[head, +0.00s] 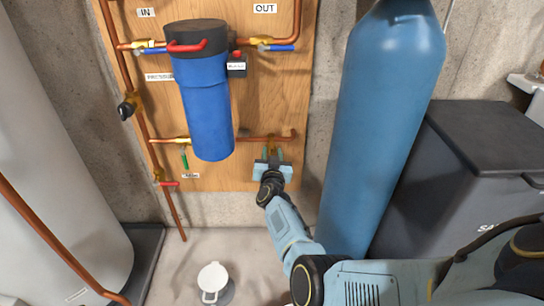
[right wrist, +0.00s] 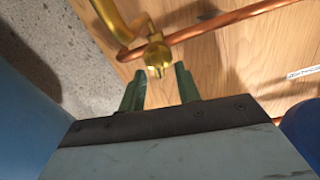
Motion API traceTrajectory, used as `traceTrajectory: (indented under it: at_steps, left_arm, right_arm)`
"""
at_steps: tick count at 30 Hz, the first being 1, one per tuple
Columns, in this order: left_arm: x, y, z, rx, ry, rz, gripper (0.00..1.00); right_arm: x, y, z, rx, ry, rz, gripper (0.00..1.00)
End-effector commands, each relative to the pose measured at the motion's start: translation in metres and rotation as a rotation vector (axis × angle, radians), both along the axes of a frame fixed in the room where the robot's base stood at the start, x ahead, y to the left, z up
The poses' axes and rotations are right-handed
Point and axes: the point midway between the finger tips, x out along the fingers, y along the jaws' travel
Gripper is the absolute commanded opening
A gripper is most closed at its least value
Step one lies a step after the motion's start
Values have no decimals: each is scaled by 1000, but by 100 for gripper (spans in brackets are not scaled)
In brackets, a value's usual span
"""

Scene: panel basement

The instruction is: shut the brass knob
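The brass knob (right wrist: 155,54) sits on a copper pipe low on the wooden panel, with a brass spout beside it. In the head view the brass knob (head: 272,143) is partly hidden behind my right gripper (head: 272,156). In the right wrist view the two green fingers of my right gripper (right wrist: 160,82) stand apart. The knob is just beyond the fingertips, in line with the gap between them. Nothing is held, and I cannot tell whether a finger touches the knob. My left gripper is not in view.
A blue filter housing (head: 207,105) with a black cap hangs left of the knob. A tall blue cylinder (head: 385,100) stands close on the right, beside a dark bin (head: 470,150). Other valves line the pipes at left.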

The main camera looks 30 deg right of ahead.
Motion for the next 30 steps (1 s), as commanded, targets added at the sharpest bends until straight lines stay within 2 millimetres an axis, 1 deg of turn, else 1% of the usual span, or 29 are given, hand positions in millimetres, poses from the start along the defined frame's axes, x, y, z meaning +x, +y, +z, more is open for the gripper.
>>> traceTrajectory:
  at_steps: [4, 10, 11, 18, 30]
  left_arm:
    - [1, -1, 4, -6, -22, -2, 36]
    - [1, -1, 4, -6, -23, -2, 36]
    - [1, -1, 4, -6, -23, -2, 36]
    - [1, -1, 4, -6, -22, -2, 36]
    - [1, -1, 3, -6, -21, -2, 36]
  right_arm:
    - [1, -1, 0, 0, 0, 0, 33]
    - [1, -1, 1, -1, -1, 0, 33]
    - [1, -1, 1, -1, -1, 0, 31]
    - [1, -1, 1, -1, -1, 0, 0]
    - [1, -1, 0, 32, -21, 0, 0]
